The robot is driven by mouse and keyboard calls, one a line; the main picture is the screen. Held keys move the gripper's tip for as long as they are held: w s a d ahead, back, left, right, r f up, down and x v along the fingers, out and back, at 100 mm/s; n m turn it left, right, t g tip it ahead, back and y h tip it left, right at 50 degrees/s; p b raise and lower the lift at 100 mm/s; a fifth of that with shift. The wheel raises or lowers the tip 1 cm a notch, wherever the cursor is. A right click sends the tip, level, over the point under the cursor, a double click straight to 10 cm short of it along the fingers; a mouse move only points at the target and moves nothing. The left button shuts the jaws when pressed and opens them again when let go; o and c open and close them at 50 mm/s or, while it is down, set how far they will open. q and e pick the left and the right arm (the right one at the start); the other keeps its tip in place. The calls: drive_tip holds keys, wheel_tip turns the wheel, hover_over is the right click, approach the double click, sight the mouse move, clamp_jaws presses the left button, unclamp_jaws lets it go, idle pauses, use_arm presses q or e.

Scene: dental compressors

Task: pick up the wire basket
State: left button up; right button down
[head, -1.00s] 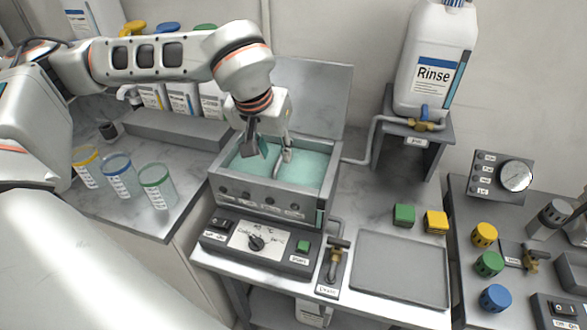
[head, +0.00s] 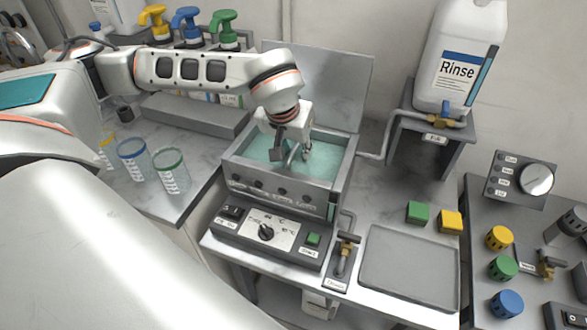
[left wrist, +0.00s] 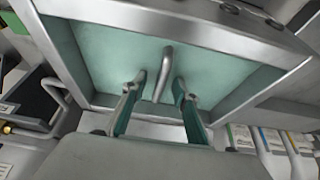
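The wire basket is mostly hidden in the teal liquid of the metal tank (head: 276,183). What shows is a grey metal handle (left wrist: 164,72), standing up out of the liquid in the left wrist view. My left gripper (head: 292,153) is low over the tank in the head view. In the left wrist view my left gripper (left wrist: 156,88) is open, with one finger on each side of the handle and a gap to both. The basket's mesh cannot be made out. My right gripper is not in view.
The tank's raised lid (head: 335,85) stands behind my gripper. The Rinse jug (head: 461,65) stands on a stand to the right. Several colour-rimmed beakers, including a green-rimmed one (head: 171,172), stand left. A grey tray (head: 408,268) lies empty at front right.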

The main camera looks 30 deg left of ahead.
use_arm(q)
clamp_jaws()
drive_tip(key=shift+r, duration=0.1)
